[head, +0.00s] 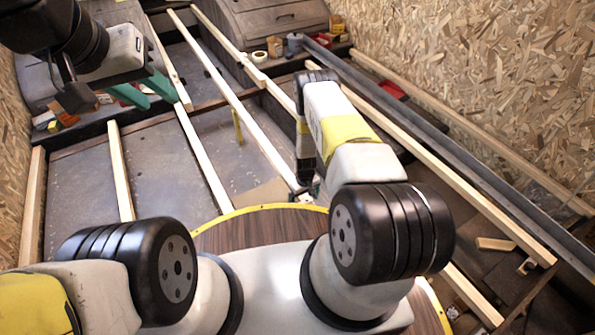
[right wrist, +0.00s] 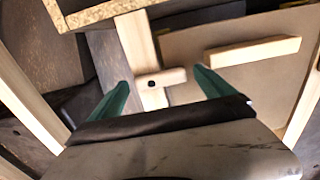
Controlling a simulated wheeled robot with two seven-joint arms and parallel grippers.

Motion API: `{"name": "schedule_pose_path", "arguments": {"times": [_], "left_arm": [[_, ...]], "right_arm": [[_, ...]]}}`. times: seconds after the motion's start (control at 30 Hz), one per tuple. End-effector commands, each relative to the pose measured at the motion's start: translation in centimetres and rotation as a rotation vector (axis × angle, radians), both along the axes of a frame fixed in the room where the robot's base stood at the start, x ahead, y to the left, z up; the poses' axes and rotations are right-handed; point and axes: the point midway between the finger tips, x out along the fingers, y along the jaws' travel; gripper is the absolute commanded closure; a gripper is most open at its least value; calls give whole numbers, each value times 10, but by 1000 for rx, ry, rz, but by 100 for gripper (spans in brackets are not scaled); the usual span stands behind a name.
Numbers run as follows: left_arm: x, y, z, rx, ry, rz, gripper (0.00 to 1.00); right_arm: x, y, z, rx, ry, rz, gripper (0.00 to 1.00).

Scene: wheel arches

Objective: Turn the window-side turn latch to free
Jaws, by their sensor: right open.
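A small pale wooden turn latch (right wrist: 172,77) with a dark round pivot shows in the right wrist view. It lies crosswise over a pale wooden strip. I cannot tell from the frames whether it is the window-side one. My right gripper (right wrist: 166,92) is open, its green fingers on either side of the latch with gaps to it. In the head view the right gripper (head: 304,190) points down past the table edge, mostly hidden by my arm. My left gripper (head: 160,101) hangs at the upper left with its green fingers apart and nothing between them.
Long pale wooden battens (head: 235,100) cross the grey floor. A loose wooden bar (right wrist: 254,51) lies beside the latch in the wrist view. Chipboard walls (head: 470,70) stand at the sides. A dark metal rail (head: 440,150) runs along the right. Rolls and small boxes sit at the back.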

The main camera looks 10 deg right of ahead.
Motion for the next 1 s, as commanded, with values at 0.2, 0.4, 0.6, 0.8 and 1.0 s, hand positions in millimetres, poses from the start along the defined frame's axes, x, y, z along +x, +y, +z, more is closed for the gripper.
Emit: {"name": "schedule_pose_path", "arguments": {"times": [0.2, 0.4, 0.6, 0.8, 1.0], "left_arm": [[0, 0, 0, 0, 0, 0, 64], [0, 0, 0, 0, 0, 0, 64], [0, 0, 0, 0, 0, 0, 64], [0, 0, 0, 0, 0, 0, 64], [0, 0, 0, 0, 0, 0, 64]], "right_arm": [[0, 0, 0, 0, 0, 0, 11], [0, 0, 0, 0, 0, 0, 50], [0, 0, 0, 0, 0, -2, 70], [0, 0, 0, 0, 0, -38, 70], [2, 0, 0, 0, 1, -146, 70]]}}
